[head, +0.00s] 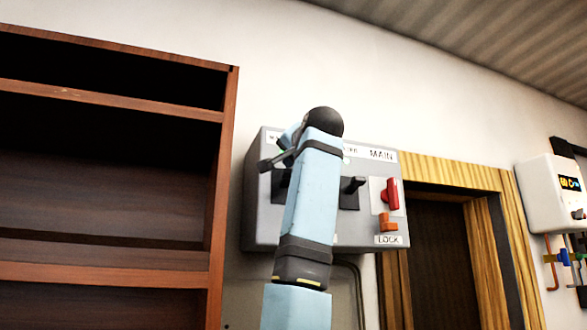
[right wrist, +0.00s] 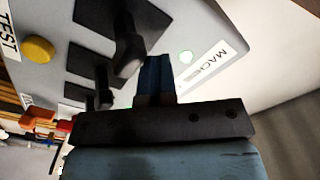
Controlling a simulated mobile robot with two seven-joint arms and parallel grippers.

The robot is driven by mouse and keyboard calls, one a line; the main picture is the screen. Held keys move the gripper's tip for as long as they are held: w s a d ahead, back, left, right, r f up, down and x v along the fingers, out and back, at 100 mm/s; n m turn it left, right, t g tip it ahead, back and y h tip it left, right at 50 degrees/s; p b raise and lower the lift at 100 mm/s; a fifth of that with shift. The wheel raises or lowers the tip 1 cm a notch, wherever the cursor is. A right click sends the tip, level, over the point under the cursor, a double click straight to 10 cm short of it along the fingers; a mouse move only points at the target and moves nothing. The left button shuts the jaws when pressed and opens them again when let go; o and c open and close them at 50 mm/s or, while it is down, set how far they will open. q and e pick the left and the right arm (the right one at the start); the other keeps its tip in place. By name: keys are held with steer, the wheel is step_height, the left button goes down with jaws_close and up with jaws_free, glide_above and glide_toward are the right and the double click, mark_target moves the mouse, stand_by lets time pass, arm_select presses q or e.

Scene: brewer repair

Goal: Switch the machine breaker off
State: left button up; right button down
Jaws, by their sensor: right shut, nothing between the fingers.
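The grey breaker panel (head: 330,236) hangs on the wall in the head view, partly hidden by my right arm. The machine breaker shows in the right wrist view as a black lever (right wrist: 127,42) on a dark plate, beside a white label starting "MACH" (right wrist: 213,60). In the head view its plate (head: 281,186) is mostly covered. My right gripper (right wrist: 153,60) is shut and empty, its blue fingertips close beside the lever on the label side. Contact cannot be told. In the head view the right gripper (head: 289,134) is mostly hidden. My left gripper is not in view.
Another black lever (head: 354,185), a red MAIN switch (head: 391,194) and an orange lock piece (head: 387,222) sit to the right on the panel. A yellow button (right wrist: 40,49) is by the TEST label. A wooden shelf (head: 222,180) stands close at left.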

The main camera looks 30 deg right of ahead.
steer(key=shift+f, duration=0.3)
steer(key=shift+f+b, duration=0.55)
steer(key=shift+b, duration=0.1)
steer(key=shift+s+f+b, duration=0.1)
steer(key=shift+f+b, duration=0.45)
steer(key=shift+f, duration=0.2)
steer(key=shift+w+f, duration=0.1)
steer(key=shift+w, duration=0.3)
steer(key=r+b+v, duration=0.1)
steer(key=b+v, duration=0.2)
steer(key=v, duration=0.7)
steer(key=shift+r, duration=0.2)
stand_by(0.4)
